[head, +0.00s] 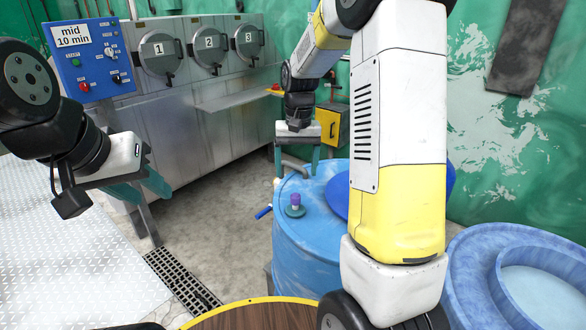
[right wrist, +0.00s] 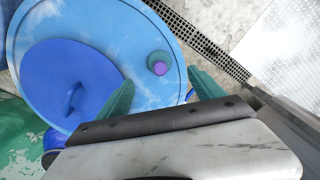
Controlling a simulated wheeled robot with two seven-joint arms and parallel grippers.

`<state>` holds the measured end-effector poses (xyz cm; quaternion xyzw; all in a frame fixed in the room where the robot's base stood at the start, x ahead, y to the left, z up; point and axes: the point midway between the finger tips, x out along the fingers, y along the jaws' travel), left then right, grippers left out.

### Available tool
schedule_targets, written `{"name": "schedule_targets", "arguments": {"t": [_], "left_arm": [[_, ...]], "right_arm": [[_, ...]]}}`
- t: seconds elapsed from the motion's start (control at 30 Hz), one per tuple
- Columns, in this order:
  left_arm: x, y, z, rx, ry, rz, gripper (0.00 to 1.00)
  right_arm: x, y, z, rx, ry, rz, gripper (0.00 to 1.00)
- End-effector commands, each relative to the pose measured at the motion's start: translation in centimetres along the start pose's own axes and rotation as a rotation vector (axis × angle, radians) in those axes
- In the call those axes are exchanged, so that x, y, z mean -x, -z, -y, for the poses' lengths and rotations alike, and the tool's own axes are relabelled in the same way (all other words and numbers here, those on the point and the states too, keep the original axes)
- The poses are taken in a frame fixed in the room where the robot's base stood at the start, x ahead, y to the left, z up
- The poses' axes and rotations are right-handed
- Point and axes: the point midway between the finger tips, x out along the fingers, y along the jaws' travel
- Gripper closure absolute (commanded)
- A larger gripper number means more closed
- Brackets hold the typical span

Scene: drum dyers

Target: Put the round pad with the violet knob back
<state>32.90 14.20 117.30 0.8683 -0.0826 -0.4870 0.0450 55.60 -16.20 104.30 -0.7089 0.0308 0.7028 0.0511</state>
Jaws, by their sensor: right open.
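The round pad (head: 294,211) is a small dark teal disc with a violet knob (head: 295,198) standing up from it. It lies on top of the blue drum (head: 300,240), beside the drum's darker blue lid. In the right wrist view the pad (right wrist: 157,57) and its knob (right wrist: 160,68) show just beyond the gap between the fingertips. My right gripper (head: 297,170) is open and empty above the drum, its teal fingers (right wrist: 160,78) pointing down. My left gripper (head: 142,188) is at the left, away from the drum; its finger gap is unclear.
A darker blue lid with a handle (right wrist: 70,78) covers part of the drum top. Steel dyeing machines (head: 200,110) with numbered doors and a blue control panel (head: 88,62) stand behind. A blue tub (head: 520,260) is at the right. A round wooden top (head: 255,318) is at the front.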

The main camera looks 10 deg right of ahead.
Motion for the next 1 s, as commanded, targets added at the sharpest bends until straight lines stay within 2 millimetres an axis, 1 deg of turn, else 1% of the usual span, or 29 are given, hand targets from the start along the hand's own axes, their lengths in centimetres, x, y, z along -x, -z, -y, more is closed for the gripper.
{"name": "schedule_targets", "arguments": {"t": [0.03,0.1,0.17,0.2,0.27,0.3,0.37,0.4,0.5,0.6,0.7,0.83,1.0], "left_arm": [[0.0,0.0,0.0,0.0,0.0,0.0,0.6],[0.0,0.0,0.0,0.0,0.0,0.0,0.6],[0.0,0.0,0.0,0.0,0.0,0.0,0.6],[0.0,0.0,0.0,0.0,0.0,0.0,0.6],[0.0,0.0,0.0,0.0,0.0,0.0,0.6],[0.0,0.0,0.0,0.0,0.0,0.0,0.6],[0.0,0.0,0.0,0.0,0.0,0.0,0.6],[0.0,0.0,0.0,0.0,0.0,0.0,0.6],[0.0,0.0,0.0,0.0,0.0,0.0,0.6],[0.0,0.0,0.0,0.0,0.0,0.0,0.6],[0.0,0.0,0.0,0.0,0.0,0.0,0.6],[0.0,0.0,0.0,0.0,0.0,0.0,0.6],[0.0,0.0,0.0,0.0,0.0,0.0,0.6]], "right_arm": [[1.9,-1.1,-0.1,0.006,0.02,-0.033,0.23],[4.3,-3.0,-0.1,0.02,0.049,-0.082,0.23],[6.3,-4.9,-0.1,0.034,0.074,-0.125,0.23],[7.5,-6.3,-0.1,0.044,0.09,-0.155,0.23],[9.1,-8.3,-0.2,0.059,0.11,-0.201,0.23],[10.0,-9.7,-0.2,0.071,0.122,-0.231,0.23],[11.1,-11.8,-0.2,0.086,0.14,-0.278,0.23],[11.8,-13.3,-0.2,0.097,0.15,-0.309,0.23],[12.8,-16.7,-0.2,0.124,0.168,-0.384,0.23],[13.2,-19.4,-0.3,0.145,0.18,-0.446,0.23],[13.2,-21.3,-0.3,0.161,0.184,-0.492,0.23],[13.1,-22.5,-0.3,0.172,0.186,-0.522,0.23],[13.1,-22.7,-0.3,0.174,0.186,-0.527,0.23]]}}
